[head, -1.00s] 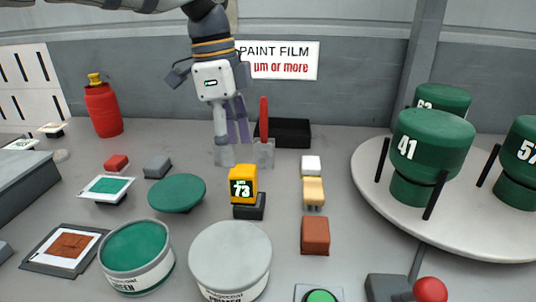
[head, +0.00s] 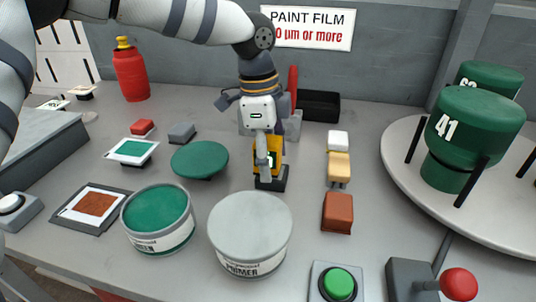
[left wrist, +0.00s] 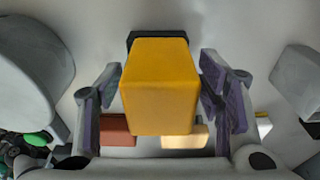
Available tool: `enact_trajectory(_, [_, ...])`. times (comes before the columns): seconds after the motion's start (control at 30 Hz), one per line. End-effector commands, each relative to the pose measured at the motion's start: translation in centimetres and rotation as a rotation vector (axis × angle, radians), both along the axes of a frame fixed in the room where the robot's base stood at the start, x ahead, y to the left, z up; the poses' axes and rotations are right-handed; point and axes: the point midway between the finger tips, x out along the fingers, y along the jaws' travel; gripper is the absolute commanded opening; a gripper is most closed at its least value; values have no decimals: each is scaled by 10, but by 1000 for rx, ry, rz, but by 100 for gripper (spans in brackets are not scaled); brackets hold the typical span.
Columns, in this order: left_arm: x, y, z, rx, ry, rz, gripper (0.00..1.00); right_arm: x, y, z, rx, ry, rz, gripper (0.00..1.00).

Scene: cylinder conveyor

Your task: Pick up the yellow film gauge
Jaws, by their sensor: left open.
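The yellow film gauge (head: 276,144) stands upright on a small black base (head: 271,184) behind the primer can, partly hidden by my gripper in the head view. In the left wrist view the gauge (left wrist: 158,85) fills the middle as a yellow block. My left gripper (head: 267,163) has come down over it from above. Its fingers are open, one on each side of the gauge, with a small gap showing on both sides in the wrist view. My right gripper is not in view.
The grey primer can (head: 250,234) and green paint can (head: 158,219) stand in front. A green disc (head: 200,159) lies to the left. A red-brown block (head: 337,212) and a yellowish block (head: 339,168) lie to the right. A turntable (head: 405,165) carries green cans.

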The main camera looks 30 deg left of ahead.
Motion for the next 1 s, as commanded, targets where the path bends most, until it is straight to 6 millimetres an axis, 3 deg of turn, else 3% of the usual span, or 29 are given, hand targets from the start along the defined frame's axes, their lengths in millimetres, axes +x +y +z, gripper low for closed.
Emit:
enact_trajectory(0.07, [0,0,1,0,-1,0,56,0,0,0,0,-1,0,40])
enact_trajectory(0.27, [0,0,1,0,0,0,11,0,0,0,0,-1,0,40])
enact_trajectory(0.37, [0,0,1,0,-1,0,2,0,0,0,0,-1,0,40])
enact_trajectory(0.67, [1,0,9,1,-3,-1,2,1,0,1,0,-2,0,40])
enact_trajectory(0.8, [1,0,37,0,-6,1,2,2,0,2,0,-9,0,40])
enact_trajectory(1.0, [-49,-14,102,2,-24,-3,2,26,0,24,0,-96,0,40])
